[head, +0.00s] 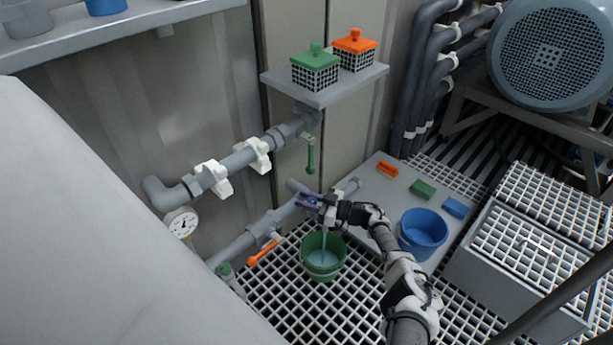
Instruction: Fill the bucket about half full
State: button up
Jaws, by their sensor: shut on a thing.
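A green bucket (307,266) stands upright on the grated floor below the pipe. Pale liquid lies inside it, below the rim; the exact level is hard to judge. A thin pale stream (323,241) falls into it from just under my gripper. The jaws partly hide the handle and the outlet. A blue bucket (423,230) stands to the right on the grey slab and looks empty.
An orange lever (262,253) and a green handle (311,155) sit on nearby pipes. A gauge (181,223) is at left. Orange (388,169), green (423,189) and blue (455,207) blocks lie on the grey slab (395,195). A grated box (525,255) stands at right.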

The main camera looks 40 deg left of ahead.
jog(key=o, duration=1)
jog(key=v, duration=1.3)
jog(key=shift+w+d+p, duration=0.15)
jog(key=shift+d+p, duration=0.2)
jog(key=shift+p, duration=0.1)
